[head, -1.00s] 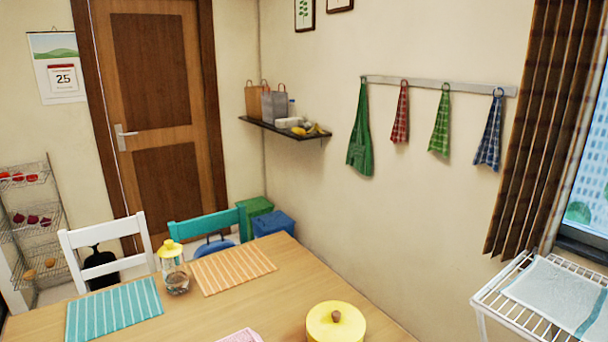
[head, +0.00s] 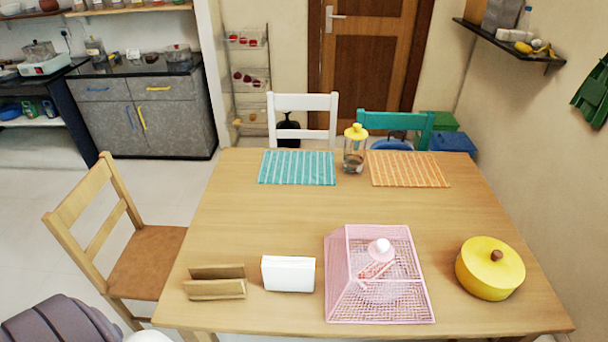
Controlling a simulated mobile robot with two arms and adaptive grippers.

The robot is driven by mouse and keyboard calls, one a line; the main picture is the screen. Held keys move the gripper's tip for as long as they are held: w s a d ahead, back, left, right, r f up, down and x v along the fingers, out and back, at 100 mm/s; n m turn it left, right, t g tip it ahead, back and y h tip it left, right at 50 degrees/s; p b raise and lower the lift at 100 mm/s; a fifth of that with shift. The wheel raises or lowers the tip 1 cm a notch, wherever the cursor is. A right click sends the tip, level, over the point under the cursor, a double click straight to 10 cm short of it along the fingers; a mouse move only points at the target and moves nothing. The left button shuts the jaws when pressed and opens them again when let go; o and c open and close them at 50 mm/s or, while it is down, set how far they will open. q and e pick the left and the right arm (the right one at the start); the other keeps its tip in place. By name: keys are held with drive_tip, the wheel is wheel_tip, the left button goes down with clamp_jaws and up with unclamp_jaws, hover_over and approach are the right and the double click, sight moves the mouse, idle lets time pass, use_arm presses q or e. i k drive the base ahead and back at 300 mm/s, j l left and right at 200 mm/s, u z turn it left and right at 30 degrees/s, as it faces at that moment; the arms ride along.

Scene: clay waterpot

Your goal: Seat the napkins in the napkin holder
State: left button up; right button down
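A wooden napkin holder (head: 216,289) with two upright panels and a slot between them stands near the front left of the table. A stack of white napkins (head: 288,274) stands upright on the table just to its right, apart from it. No napkins show in the holder's slot. Neither of my grippers is in view.
On the table (head: 300,222) a pink mesh food cover (head: 338,290) stands right of the napkins, and a yellow lidded pot (head: 490,270) is further right. A glass jar (head: 354,158) and two placemats lie at the far edge. The middle is clear. A wooden chair (head: 150,262) stands at the left.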

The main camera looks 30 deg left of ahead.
sight(219, 282)
drive_tip(key=k+u, duration=0.1)
drive_tip(key=u, duration=0.4)
drive_tip(key=k+u, duration=0.1)
drive_tip(key=u, duration=0.35)
